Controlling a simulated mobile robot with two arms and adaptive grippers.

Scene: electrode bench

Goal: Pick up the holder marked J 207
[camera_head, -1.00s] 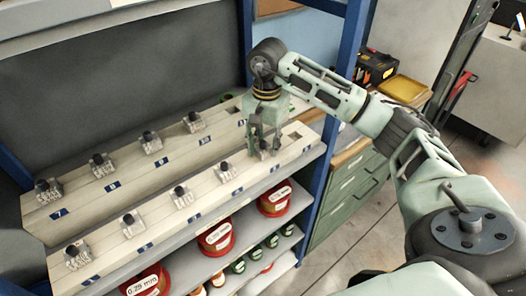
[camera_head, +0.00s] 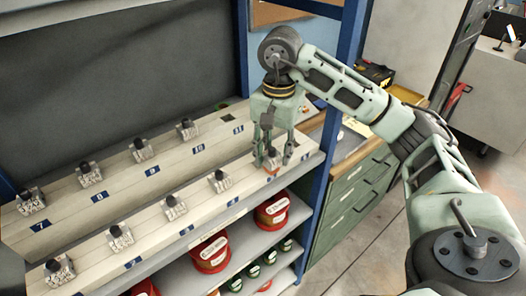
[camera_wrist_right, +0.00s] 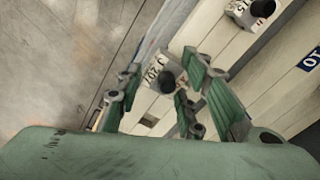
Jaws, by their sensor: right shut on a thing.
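In the head view my right gripper (camera_head: 271,161) reaches down to the right end of the front shelf row, its fingers on either side of a small grey holder with a dark knob (camera_head: 272,153). In the right wrist view this holder (camera_wrist_right: 156,78) shows a white face marked J 207 and a black round knob. The right gripper's fingers (camera_wrist_right: 158,98) stand around it, shut on it. Whether its base touches the shelf cannot be told. My left gripper is not in view.
Several similar holders stand in the front row (camera_head: 220,182) and the back row (camera_head: 142,150), with blue number labels. In the wrist view, a neighbouring holder (camera_wrist_right: 250,12) stands close by. A blue rack post (camera_head: 325,165) rises right of the gripper; red spools (camera_head: 272,211) sit below.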

